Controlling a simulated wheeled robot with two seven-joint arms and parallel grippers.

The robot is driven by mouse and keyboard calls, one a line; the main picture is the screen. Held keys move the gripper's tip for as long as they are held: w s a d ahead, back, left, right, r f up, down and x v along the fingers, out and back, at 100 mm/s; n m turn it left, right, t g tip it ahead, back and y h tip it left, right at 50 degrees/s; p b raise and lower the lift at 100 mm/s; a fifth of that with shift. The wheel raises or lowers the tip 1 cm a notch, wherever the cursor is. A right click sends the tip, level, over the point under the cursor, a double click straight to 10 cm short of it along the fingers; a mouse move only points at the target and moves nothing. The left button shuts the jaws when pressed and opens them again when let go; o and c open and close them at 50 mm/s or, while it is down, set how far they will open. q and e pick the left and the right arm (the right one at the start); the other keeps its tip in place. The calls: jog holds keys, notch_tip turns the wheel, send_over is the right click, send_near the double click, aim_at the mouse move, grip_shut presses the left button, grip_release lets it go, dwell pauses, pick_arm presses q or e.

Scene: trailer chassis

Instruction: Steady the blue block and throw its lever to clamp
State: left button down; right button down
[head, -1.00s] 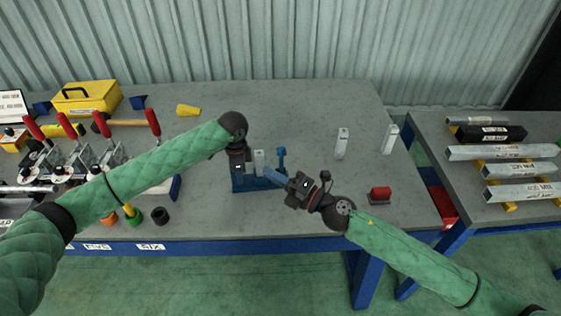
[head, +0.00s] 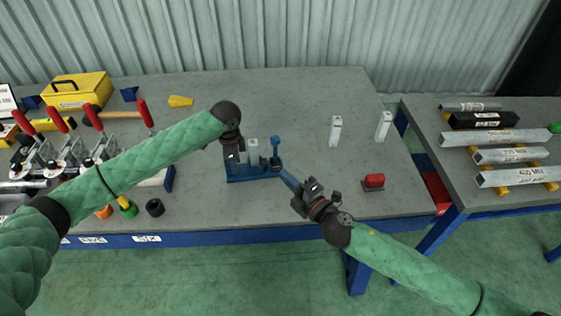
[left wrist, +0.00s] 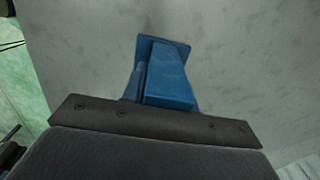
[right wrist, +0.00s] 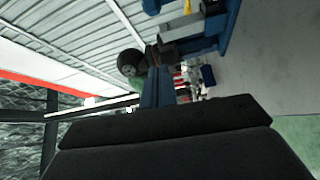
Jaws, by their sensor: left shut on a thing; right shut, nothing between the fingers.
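The blue block (head: 250,177) sits near the table's front edge, with a light grey upright piece on it. Its blue lever (head: 276,148) stands roughly upright at the right end, its rounded knob on top. My left gripper (head: 237,163) points down at the block's left end and is shut on the block; its body hides the contact. The left wrist view shows mostly blue finger surfaces (left wrist: 168,75). My right gripper (head: 282,173) is shut and empty, its blue fingertips beside the block's right end, below the knob. In the right wrist view, the block (right wrist: 232,18) is at upper right.
Two pale upright blocks (head: 335,131) and a red piece on a dark base (head: 374,181) stand to the right. Red-handled clamps (head: 75,150) and a yellow toolbox (head: 78,92) are on the left. A second table holds metal bars (head: 495,138).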

aim_at(278, 143)
jog(key=w+a, duration=0.3)
jog(key=w, duration=0.8)
dwell(0.3)
jog(key=shift+d+r, duration=0.1)
jog(key=shift+d, duration=0.5)
dwell(0.3)
jog(key=shift+w+d, duration=0.1)
jog(key=shift+d, duration=0.95)
jog(key=d+f, duration=0.3)
jog(key=d, duration=0.2)
jog(key=shift+w+d+f, duration=0.15)
jog(key=shift+w+f, duration=0.05)
jog(key=shift+w, duration=0.05)
jog(key=shift+s, duration=0.1)
dwell(0.6)
